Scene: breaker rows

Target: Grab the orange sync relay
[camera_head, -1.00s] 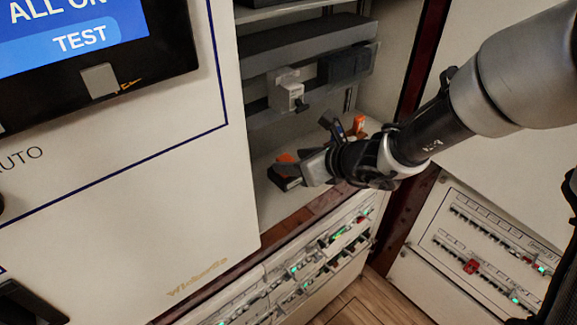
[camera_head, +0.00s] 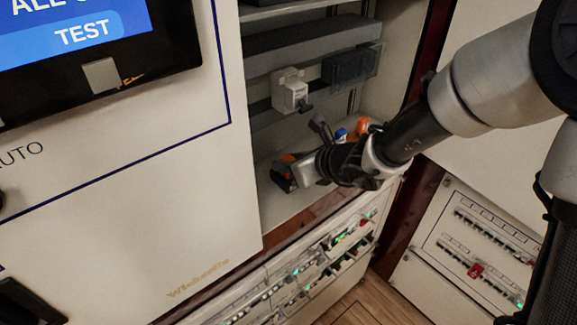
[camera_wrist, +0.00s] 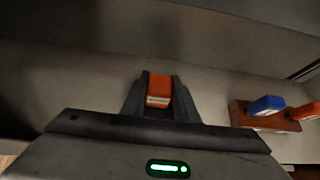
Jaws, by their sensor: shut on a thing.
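An orange relay with a pale label (camera_wrist: 158,92) is between the two fingers of my gripper (camera_wrist: 158,98) in the wrist view. My gripper is shut on it. In the head view my gripper (camera_head: 290,172) is low inside the open cabinet bay, and the relay's orange and dark body (camera_head: 286,177) shows at the fingertips. Much of the relay is hidden by the fingers. I cannot tell whether it still touches the shelf.
A white module (camera_head: 290,92) is on a rail above my gripper. The cabinet door (camera_head: 120,180) stands close on the left.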

